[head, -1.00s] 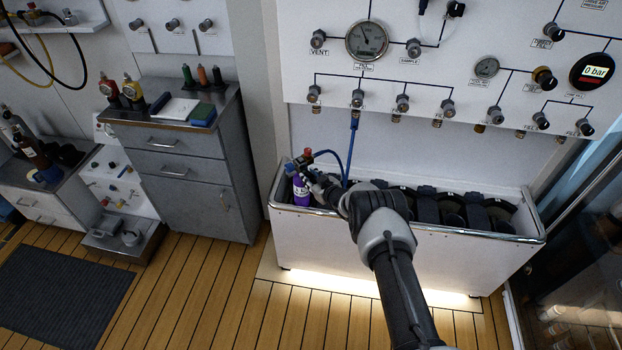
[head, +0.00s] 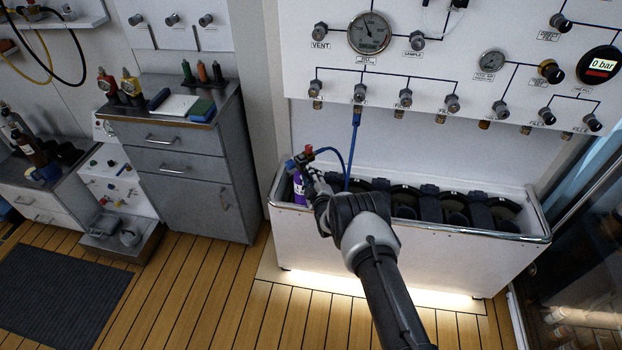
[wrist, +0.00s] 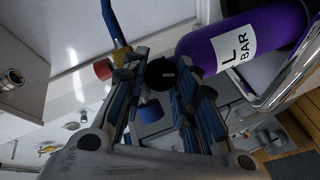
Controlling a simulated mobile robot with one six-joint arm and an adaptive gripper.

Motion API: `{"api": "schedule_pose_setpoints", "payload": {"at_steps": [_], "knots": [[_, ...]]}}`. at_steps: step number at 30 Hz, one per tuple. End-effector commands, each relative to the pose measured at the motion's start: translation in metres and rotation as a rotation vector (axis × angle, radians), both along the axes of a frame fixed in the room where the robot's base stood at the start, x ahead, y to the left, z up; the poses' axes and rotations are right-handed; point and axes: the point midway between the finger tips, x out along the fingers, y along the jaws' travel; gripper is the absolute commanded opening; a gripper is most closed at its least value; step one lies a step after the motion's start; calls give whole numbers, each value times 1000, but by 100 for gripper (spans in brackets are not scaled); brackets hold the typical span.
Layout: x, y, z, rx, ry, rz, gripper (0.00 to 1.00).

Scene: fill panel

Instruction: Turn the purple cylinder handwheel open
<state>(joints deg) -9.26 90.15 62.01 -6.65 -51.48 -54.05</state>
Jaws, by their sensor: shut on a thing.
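The purple cylinder (head: 299,190) stands at the left end of the white trough, with its valve on top. In the wrist view the cylinder (wrist: 245,42) lies across the upper right, with a white label. My gripper (head: 312,172) is at the valve; in the wrist view its two blue-padded fingers (wrist: 165,85) stand either side of a black round handwheel (wrist: 160,72) and are shut on it. A blue knob (wrist: 150,108) shows between the fingers and a red knob (wrist: 103,68) beside the left finger. The exact finger contact is partly hidden.
A blue hose (head: 353,150) runs from the panel (head: 450,75) down to the valve. The trough rim (head: 400,220) is close to my wrist, and black cylinder holders fill its right part.

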Motion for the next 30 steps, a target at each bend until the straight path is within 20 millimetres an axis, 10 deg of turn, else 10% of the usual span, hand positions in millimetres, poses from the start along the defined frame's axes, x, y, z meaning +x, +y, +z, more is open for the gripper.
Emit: {"api": "schedule_pose_setpoints", "payload": {"at_steps": [30], "knots": [[0, 0, -6, -706, -495, -2, 3]]}}
